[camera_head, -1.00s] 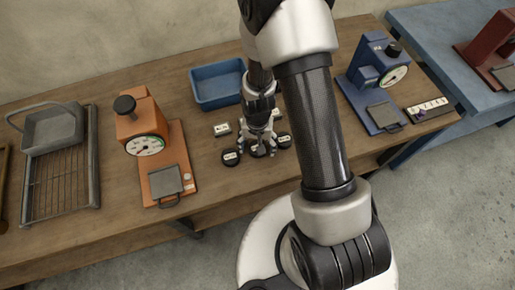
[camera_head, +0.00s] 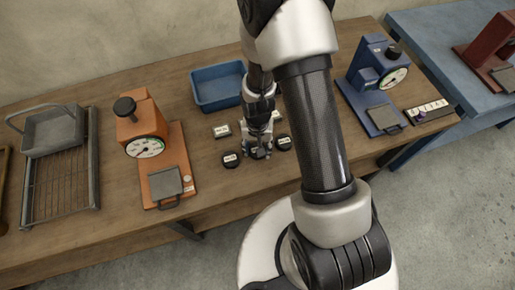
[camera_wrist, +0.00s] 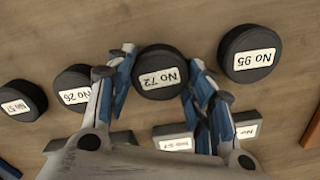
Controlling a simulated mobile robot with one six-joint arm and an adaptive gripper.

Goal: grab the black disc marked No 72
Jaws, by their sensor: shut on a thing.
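Discs marked No 26 (camera_wrist: 76,90) and No 51 (camera_wrist: 22,100) lie to the left.
Two pale labelled blocks (camera_wrist: 174,137) (camera_wrist: 246,124) are near my fingers. A blue bin (camera_head: 218,88) stands behind. An orange press-like scale (camera_head: 160,150) is at left, a blue one (camera_head: 377,85) at right. Bare wooden table (camera_head: 225,178) lies in front.

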